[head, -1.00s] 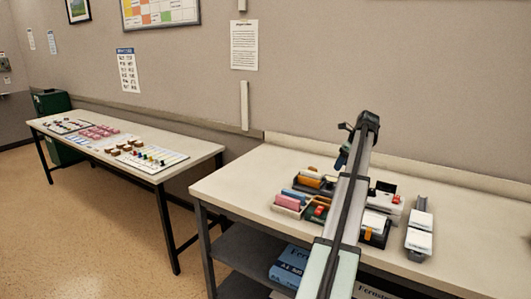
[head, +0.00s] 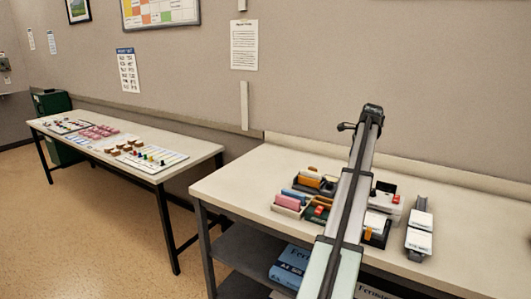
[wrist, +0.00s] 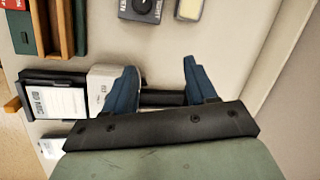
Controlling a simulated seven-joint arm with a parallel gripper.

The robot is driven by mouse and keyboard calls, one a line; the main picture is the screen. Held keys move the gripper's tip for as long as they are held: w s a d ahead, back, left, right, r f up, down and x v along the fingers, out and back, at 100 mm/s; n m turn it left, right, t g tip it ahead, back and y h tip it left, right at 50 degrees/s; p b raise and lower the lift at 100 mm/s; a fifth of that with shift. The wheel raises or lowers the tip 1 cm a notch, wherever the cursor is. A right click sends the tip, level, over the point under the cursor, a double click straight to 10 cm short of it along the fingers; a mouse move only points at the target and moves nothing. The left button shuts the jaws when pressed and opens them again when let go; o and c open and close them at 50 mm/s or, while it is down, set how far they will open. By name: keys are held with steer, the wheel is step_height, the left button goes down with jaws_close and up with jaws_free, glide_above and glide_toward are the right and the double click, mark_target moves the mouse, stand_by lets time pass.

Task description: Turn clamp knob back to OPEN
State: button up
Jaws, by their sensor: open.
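My gripper (wrist: 160,72) shows in the wrist view with two blue fingers spread apart and nothing held between them. Below and between them is a dark bar (wrist: 163,98), joined to a white block (wrist: 100,82) that the left finger partly covers. A dark grey device with a white label (wrist: 141,12) is at the top edge, beyond the fingertips. A round black knob (wrist: 143,4) sits on it, cut by the frame. I cannot tell whether this is the clamp knob or read its setting. In the head view my arm hides the fingers.
The desk (head: 238,187) holds desk items around my arm: a pink-and-blue card holder (head: 288,200), a white machine (head: 387,200) and a grey stand with white cards (head: 419,232). A second table (head: 200,152) stands at left.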

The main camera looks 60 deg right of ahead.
steer(key=s+d+n+g, duration=0.2)
steer(key=s+d+n, duration=0.1)
steer(key=d+n, duration=0.1)
steer(key=n+g+h, duration=0.2)
steer(key=n+g, duration=0.1)
steer(key=n, duration=0.2)
glide_toward(313, 168)
steer(key=x, duration=1)
steer(key=shift+w+d+f, duration=0.1)
steer(key=shift+w+d, duration=0.05)
steer(key=shift+d, duration=0.05)
step_height(313, 168, up, 11)
steer(key=w+a+n+t, duration=0.1)
steer(key=w+a+n, duration=0.2)
steer(key=w+a, duration=1.3)
steer(key=shift+w+a+t, duration=0.15)
steer(key=shift+w+t, duration=0.05)
steer(key=shift+t, duration=0.2)
